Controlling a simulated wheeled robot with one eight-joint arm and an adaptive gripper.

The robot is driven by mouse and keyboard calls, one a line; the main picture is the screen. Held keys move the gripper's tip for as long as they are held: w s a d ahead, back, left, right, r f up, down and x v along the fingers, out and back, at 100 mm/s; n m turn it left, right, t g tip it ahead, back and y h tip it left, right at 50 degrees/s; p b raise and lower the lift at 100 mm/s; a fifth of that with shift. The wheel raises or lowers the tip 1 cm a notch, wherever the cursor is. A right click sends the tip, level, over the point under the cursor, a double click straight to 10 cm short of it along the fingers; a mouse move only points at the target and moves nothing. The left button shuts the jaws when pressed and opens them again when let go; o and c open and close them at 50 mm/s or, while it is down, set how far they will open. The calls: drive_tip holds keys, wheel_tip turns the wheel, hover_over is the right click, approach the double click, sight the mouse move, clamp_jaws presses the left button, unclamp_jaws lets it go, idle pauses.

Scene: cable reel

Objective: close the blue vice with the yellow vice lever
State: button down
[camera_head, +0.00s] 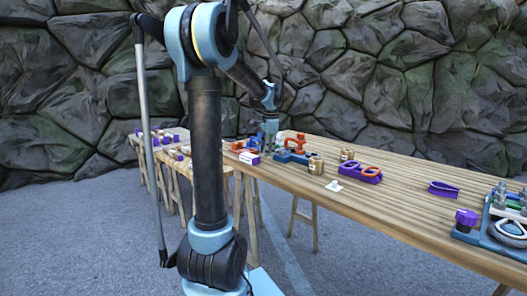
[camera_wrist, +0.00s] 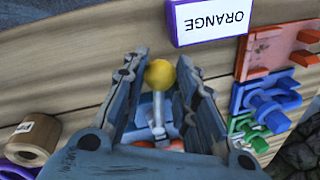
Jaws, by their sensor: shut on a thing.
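My gripper (camera_wrist: 162,62) has its fingers on both sides of the yellow vice lever (camera_wrist: 160,73), whose round yellow knob sits between the fingertips. A grey rod runs from the knob down between the fingers. The vice under the lever is mostly hidden by my fingers; small blue and orange parts show there. In the head view my gripper (camera_head: 268,137) points down at the tabletop, just left of a blue vice base (camera_head: 290,157) with an orange part on it. The lever cannot be made out in that view.
A white box marked ORANGE (camera_wrist: 210,22) lies beside the fingertips. Orange (camera_wrist: 285,48), blue (camera_wrist: 268,100) and green (camera_wrist: 248,130) clamp-like parts stand to the right. The wooden table (camera_head: 400,205) has free room toward the right.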

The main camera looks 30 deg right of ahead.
drive_tip(key=shift+w+r, duration=0.1)
drive_tip(key=shift+w, duration=0.2)
drive_tip(key=c, duration=1.3)
unclamp_jaws()
drive_tip(key=shift+s, duration=0.1)
drive_tip(key=shift+s+r, duration=0.1)
drive_tip(key=shift+r, duration=0.25)
drive_tip(key=r, duration=0.3)
drive_tip(key=s+r, duration=0.1)
drive_tip(key=r, duration=0.3)
drive_tip(key=s+r, duration=0.1)
drive_tip(key=r, duration=0.3)
drive_tip(key=shift+a, duration=0.2)
